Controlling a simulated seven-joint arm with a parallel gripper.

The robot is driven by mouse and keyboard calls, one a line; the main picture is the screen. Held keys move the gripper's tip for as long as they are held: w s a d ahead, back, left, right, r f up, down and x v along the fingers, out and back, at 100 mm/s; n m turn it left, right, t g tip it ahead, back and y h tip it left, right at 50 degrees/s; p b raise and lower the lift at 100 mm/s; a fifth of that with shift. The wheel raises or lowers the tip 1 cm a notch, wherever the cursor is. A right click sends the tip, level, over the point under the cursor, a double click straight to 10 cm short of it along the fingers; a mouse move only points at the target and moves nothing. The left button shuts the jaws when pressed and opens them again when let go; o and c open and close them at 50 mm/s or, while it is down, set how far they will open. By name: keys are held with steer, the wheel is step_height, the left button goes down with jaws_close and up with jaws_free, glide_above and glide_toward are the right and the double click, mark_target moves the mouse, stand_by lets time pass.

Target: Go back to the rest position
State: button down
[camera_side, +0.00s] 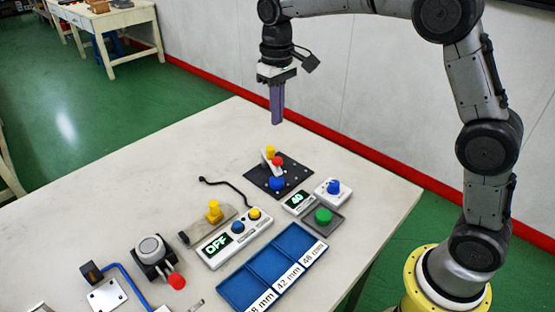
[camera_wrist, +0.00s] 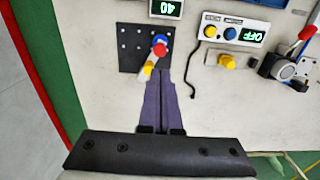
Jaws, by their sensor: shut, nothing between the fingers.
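My gripper (camera_side: 276,120) hangs in the air above the table, pointing down, with its purple fingers together and nothing between them. In the wrist view, the finger ends (camera_wrist: 161,82) appear beside the black perforated plate (camera_wrist: 128,47). On that plate (camera_side: 293,183) stands a white piece with a yellow knob (camera_side: 270,151), a red knob (camera_side: 278,160) and a blue knob (camera_side: 277,183). In the side view, my gripper is clear of the plate and its knobs, well above them.
On the white table (camera_side: 110,185) are a display box reading OFF (camera_side: 217,245), a small display reading 40 (camera_side: 298,202), a green button (camera_side: 323,215), a blue tray (camera_side: 243,283) with size labels, and a red-handled device (camera_side: 155,255). The table's far left is bare.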

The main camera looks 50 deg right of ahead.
steer(key=s+d+r+t, duration=0.2)
steer(key=s+r+t, duration=0.1)
steer(key=s+r, duration=0.9)
steer(key=s+f+t, duration=0.1)
steer(key=s+f, duration=0.4)
steer(key=s, duration=0.3)
steer(key=s+f+t, duration=0.1)
steer(key=s+f, duration=0.5)
steer(key=s, duration=0.3)
steer(key=shift+d+t, duration=0.15)
steer(key=shift+t, duration=0.15)
steer(key=shift+s, duration=0.1)
